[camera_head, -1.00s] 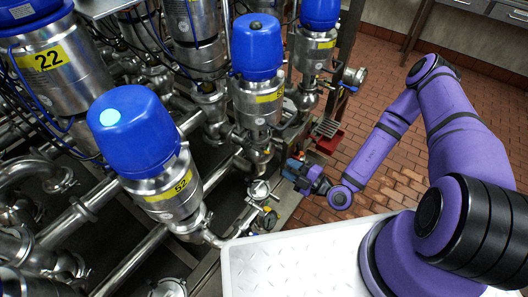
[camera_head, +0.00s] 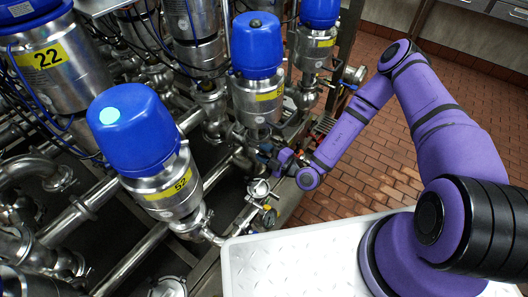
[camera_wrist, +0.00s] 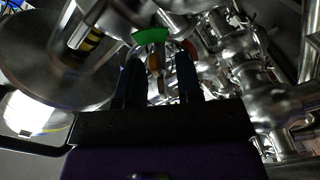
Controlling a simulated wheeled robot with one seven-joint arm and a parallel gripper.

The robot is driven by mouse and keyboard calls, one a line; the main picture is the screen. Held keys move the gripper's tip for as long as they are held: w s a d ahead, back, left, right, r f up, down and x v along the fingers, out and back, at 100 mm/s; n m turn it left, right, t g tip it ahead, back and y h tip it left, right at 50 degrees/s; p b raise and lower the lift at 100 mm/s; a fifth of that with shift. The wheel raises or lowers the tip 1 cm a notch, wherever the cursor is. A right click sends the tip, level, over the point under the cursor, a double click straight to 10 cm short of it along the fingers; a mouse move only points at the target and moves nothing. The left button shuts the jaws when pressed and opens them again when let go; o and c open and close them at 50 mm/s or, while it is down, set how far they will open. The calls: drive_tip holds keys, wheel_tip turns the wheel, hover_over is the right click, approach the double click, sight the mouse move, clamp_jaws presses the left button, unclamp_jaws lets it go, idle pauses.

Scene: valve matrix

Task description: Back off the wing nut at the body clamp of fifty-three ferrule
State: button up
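The middle blue-capped valve (camera_head: 257,85) has a yellow tag whose number I cannot read clearly; a valve tagged 52 (camera_head: 167,180) stands nearer. My gripper (camera_head: 268,152) is at the lower body of the middle valve and hides the clamp there. In the wrist view my gripper (camera_wrist: 158,62) is open, with its two dark fingers apart. A small brass-coloured part (camera_wrist: 153,64), possibly the wing nut, shows between the fingertips, below a green piece (camera_wrist: 150,35). I cannot tell whether the fingers touch it.
Steel pipes (camera_head: 125,255) and valve bodies crowd the left. A gauge-like fitting (camera_head: 259,188) stands just below my gripper. The brick floor (camera_head: 375,165) at right is clear.

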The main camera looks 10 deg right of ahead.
clamp_jaws()
drive_tip(key=shift+n, duration=0.3)
drive_tip(key=n, duration=0.5)
drive_tip(key=shift+f, duration=0.15)
drive_tip(key=n, duration=0.5)
drive_tip(key=shift+f+n, duration=0.1)
drive_tip(key=shift+n, duration=0.2)
drive_tip(key=n, duration=1.2)
drive_tip(key=shift+w+d+f+n, duration=0.1)
drive_tip(key=shift+d+n, duration=0.05)
drive_tip(key=shift+n, duration=0.15)
